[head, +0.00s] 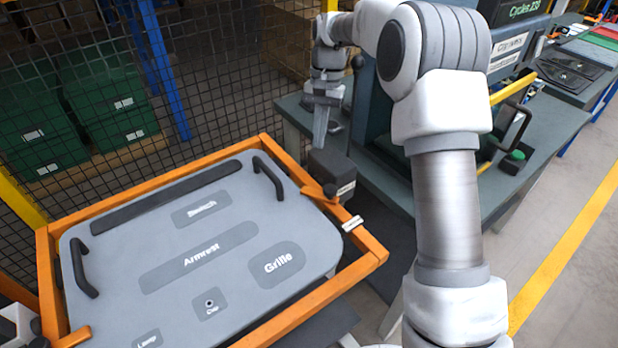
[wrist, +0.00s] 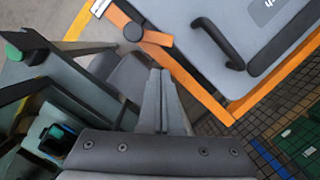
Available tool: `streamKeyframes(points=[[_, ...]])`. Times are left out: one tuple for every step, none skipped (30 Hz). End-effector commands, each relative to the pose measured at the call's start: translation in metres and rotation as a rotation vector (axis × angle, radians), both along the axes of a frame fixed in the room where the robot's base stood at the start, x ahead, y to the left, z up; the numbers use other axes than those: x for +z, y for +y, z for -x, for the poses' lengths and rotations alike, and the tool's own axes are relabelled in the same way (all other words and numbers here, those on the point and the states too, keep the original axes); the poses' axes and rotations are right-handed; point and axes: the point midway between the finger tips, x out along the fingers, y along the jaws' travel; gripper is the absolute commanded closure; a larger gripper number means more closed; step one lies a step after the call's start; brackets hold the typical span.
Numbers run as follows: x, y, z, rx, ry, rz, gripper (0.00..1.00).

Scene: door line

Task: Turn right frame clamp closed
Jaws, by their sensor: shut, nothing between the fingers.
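The right frame clamp (head: 318,195) is an orange bar with a black round knob, at the right side of the orange frame (head: 368,262). Its inner end appears to lie over the edge of the grey panel (head: 225,215). It also shows in the wrist view (wrist: 156,39), top centre, beyond my fingertips. My gripper (head: 320,143) points down behind the clamp in the head view, apart from it. In the wrist view my gripper (wrist: 161,76) has its two fingers together with nothing between them. The exact gap in height to the clamp is hard to judge.
A dark block (head: 331,168) stands between my gripper and the clamp. A black handle (head: 268,177) rises from the panel near the clamp. A grey bench with a machine (head: 385,110) stands at right. Mesh fencing (head: 215,85) and green crates (head: 110,118) are behind.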

Motion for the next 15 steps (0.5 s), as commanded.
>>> streamKeyframes(points=[[-0.006,0.000,-0.003,-0.045,0.013,0.006,1.00],[-0.008,0.000,-0.004,-0.068,0.019,0.011,1.00],[-0.009,0.000,-0.005,-0.091,0.023,0.014,1.00],[-0.011,0.000,-0.005,-0.103,0.026,0.016,1.00],[-0.012,0.000,-0.006,-0.112,0.029,0.017,1.00],[-0.014,0.000,-0.005,-0.119,0.032,0.019,1.00],[-0.016,0.001,-0.005,-0.122,0.033,0.019,1.00],[-0.019,0.001,-0.004,-0.123,0.035,0.020,1.00],[-0.024,0.001,-0.002,-0.122,0.036,0.019,1.00],[-0.028,0.002,-0.002,-0.122,0.035,0.020,1.00],[-0.033,0.002,0.000,-0.121,0.036,0.019,1.00],[-0.040,0.003,0.002,-0.121,0.036,0.019,1.00],[-0.046,0.004,0.003,-0.121,0.037,0.019,1.00],[-0.052,0.004,0.004,-0.120,0.036,0.019,1.00],[-0.059,0.005,0.006,-0.120,0.036,0.019,1.00]])
